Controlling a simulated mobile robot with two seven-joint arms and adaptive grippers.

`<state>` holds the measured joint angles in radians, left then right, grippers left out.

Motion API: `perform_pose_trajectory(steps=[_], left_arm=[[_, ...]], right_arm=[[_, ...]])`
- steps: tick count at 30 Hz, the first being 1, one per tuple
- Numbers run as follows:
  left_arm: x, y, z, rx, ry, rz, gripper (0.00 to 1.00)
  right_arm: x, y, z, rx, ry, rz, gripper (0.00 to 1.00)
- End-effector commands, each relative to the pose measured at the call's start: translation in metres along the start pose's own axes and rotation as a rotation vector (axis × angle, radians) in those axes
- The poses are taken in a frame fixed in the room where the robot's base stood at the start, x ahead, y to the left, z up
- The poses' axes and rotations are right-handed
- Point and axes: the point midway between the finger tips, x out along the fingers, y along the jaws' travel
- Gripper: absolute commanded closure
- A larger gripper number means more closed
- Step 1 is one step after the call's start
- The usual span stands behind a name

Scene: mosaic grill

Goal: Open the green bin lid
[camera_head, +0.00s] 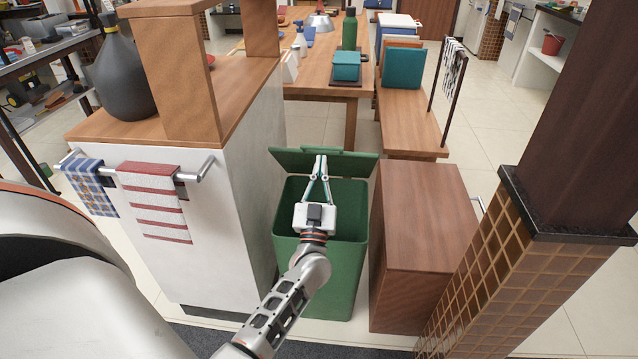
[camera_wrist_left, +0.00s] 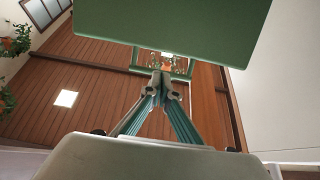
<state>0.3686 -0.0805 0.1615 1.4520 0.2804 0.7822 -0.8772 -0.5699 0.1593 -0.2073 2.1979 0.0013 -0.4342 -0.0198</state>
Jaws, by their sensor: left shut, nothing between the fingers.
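The green bin (camera_head: 347,275) stands on the floor between the white cabinet and a wooden box. Its green lid (camera_head: 350,165) is raised and tilted up at the back of the bin, so the dark inside shows. My left gripper (camera_head: 321,160) is over the bin opening with its fingers at the front of the lid. Its fingers are together and hold nothing. In the left wrist view, the fingertips (camera_wrist_left: 161,76) point up towards the lid (camera_wrist_left: 175,25); whether they touch it I cannot tell. My right gripper is not in view.
The white cabinet (camera_head: 190,225) with a towel rail is close on the left. The wooden box (camera_head: 420,240) is close on the right, with a tiled pillar (camera_head: 520,280) beyond. A wooden table (camera_head: 318,75) stands behind the bin.

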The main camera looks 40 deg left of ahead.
Motion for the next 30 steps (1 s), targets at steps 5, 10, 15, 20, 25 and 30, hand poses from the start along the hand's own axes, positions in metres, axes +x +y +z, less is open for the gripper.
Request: perform_pose_trajectory(steps=[5,10,15,20,25,30], left_arm=[[0.012,0.0,0.0,0.0,0.0,0.0,1.0],[0.014,0.0,0.0,0.0,-0.001,0.0,1.0],[0.014,0.0,0.0,0.0,0.0,0.0,1.0],[0.017,0.0,-0.002,-0.001,-0.002,-0.001,1.0],[0.029,0.0,-0.01,-0.004,-0.015,-0.005,1.0],[0.051,0.0,-0.021,-0.007,-0.053,-0.007,1.0]], right_arm=[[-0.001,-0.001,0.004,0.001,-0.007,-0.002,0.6],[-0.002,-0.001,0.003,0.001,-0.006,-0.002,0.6],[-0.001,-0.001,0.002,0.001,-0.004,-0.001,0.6],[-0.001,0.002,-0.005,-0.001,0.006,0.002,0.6],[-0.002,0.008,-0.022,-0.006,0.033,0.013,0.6],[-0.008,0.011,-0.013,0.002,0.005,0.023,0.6]])
